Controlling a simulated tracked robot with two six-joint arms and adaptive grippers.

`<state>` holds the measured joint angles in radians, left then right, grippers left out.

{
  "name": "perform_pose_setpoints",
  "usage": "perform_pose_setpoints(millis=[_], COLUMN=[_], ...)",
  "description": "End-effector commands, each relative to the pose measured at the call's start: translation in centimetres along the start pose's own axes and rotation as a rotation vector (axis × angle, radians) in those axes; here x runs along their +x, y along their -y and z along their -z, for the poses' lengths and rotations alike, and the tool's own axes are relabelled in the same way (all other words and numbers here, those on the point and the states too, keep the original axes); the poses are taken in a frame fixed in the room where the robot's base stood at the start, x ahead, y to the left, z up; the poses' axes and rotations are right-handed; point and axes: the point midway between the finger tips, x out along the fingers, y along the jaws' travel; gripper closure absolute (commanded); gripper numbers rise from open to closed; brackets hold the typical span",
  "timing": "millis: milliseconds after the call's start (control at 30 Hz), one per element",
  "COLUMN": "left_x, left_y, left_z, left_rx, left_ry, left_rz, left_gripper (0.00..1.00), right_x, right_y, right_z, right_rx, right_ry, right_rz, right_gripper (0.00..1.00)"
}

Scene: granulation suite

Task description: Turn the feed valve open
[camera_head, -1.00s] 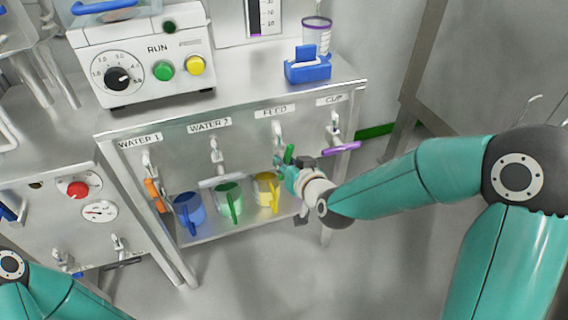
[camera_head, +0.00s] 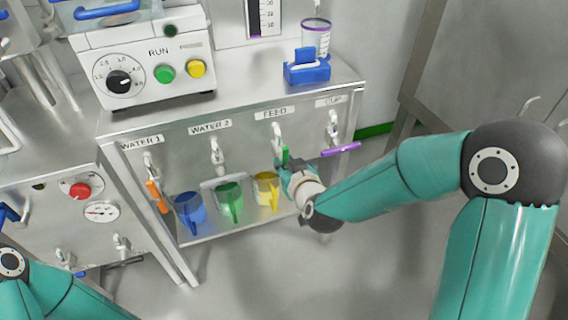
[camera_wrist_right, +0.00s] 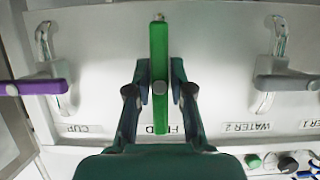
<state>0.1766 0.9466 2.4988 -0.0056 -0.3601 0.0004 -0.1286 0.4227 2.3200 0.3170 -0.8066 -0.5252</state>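The feed valve has a green lever handle (camera_head: 285,154), seen below the FEED label (camera_head: 275,113) on the steel bench front. In the right wrist view the green handle (camera_wrist_right: 159,70) runs lengthwise between my right gripper's fingers (camera_wrist_right: 159,75). A narrow gap shows on each side, so the fingers look open around the handle, not clamped. In the head view my right gripper (camera_head: 286,166) is at the handle, and its fingers are partly hidden by the wrist. My left arm (camera_head: 50,295) shows at the lower left; its gripper is out of view.
Valves with orange (camera_head: 157,196), grey (camera_head: 220,180) and purple (camera_head: 341,149) handles flank the feed valve. Blue (camera_head: 188,210), green (camera_head: 229,200) and yellow (camera_head: 266,188) jugs stand on the shelf below. A control box (camera_head: 145,70) sits on the bench top.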

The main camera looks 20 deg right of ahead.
Motion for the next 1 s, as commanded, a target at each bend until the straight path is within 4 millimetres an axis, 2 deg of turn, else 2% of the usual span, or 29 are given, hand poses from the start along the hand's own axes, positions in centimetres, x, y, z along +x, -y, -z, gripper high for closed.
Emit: perform_pose_setpoints(millis=[33, 133, 533, 900, 1000], left_x=[0.0, 0.0, -0.1, 0.0, 0.0], left_y=[0.0, 0.0, 0.0, 0.0, 0.0], left_z=[0.0, 0.0, 0.0, 0.0, 0.0], left_rx=[0.000, 0.000, 0.000, 0.000, 0.000], left_ry=[0.000, 0.000, 0.000, 0.000, 0.000], left_rz=[0.000, 0.000, 0.000, 0.000, 0.000], left_gripper=[1.00, 1.00, 1.00, 1.00, 1.00], right_x=[0.0, 0.0, -0.6, -6.0, -6.9], right_y=[0.1, 0.0, 0.0, 0.0, 0.0], right_z=[-0.3, -0.2, 0.1, 0.0, -0.1], right_rx=[0.000, 0.000, 0.000, -0.001, 0.000], right_ry=[0.008, 0.005, -0.002, -0.002, 0.000], right_rz=[0.002, 0.001, 0.001, 0.001, 0.001], right_gripper=[0.70, 0.54, 0.54, 0.54, 0.54])
